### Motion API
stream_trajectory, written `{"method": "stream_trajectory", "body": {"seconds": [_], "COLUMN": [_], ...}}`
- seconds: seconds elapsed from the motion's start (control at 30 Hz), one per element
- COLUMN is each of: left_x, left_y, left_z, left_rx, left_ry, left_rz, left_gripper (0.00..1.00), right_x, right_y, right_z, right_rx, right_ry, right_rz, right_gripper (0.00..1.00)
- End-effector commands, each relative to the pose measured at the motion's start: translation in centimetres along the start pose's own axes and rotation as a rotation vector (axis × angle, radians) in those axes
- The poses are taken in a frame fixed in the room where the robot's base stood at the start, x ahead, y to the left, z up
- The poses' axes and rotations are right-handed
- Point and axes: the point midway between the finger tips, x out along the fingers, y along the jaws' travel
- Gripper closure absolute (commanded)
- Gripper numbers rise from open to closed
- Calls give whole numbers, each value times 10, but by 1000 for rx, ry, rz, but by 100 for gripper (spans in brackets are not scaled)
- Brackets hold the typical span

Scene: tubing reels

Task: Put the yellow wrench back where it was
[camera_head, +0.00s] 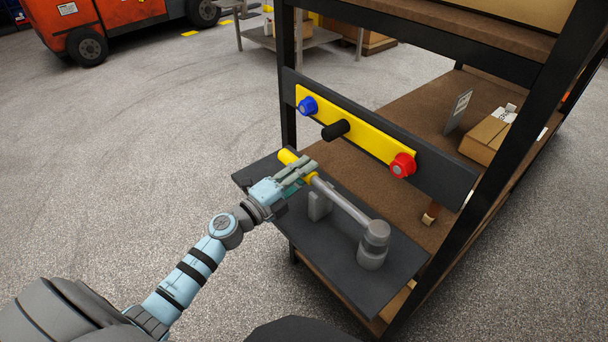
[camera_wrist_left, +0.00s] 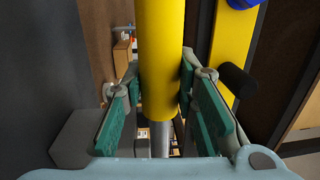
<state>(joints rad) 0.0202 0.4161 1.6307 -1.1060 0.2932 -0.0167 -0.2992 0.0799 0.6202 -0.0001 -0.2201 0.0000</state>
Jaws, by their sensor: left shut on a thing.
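The wrench has a yellow handle (camera_head: 288,157), a grey shaft (camera_head: 341,203) and a round grey head (camera_head: 376,234). My left gripper (camera_head: 305,172) is shut on the handle, near where it meets the shaft. In the left wrist view the yellow handle (camera_wrist_left: 161,55) lies between the green pads of the gripper (camera_wrist_left: 160,90). The shaft passes over a grey upright bracket (camera_head: 319,206), and the head is at a short grey post (camera_head: 371,258). I cannot tell whether the wrench touches either support. My right gripper is out of view.
A dark board (camera_head: 408,262) carries the supports. Behind it, a yellow panel (camera_head: 365,136) has a blue knob (camera_head: 308,106), a black knob (camera_head: 336,130) and a red knob (camera_head: 403,165). Open floor lies left.

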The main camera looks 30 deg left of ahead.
Motion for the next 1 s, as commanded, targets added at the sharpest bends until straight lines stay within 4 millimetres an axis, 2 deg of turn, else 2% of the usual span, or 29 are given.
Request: {"method": "stream_trajectory", "body": {"seconds": [0.5,0.53,0.63,0.9,1.0], "left_x": [0,-1,-1,-1,0], "left_y": [10,12,11,11,4], "left_z": [0,0,0,0,0], "left_rx": [-3,0,0,0,1], "left_ry": [1,0,0,0,0], "left_rz": [-3,1,0,1,0], "left_gripper": [100,69,53,53,53], "right_x": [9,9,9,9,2], "right_y": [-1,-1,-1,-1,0], "right_z": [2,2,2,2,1], "right_rx": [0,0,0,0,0], "right_ry": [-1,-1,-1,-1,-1], "right_rz": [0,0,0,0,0], "right_gripper": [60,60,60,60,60]}}
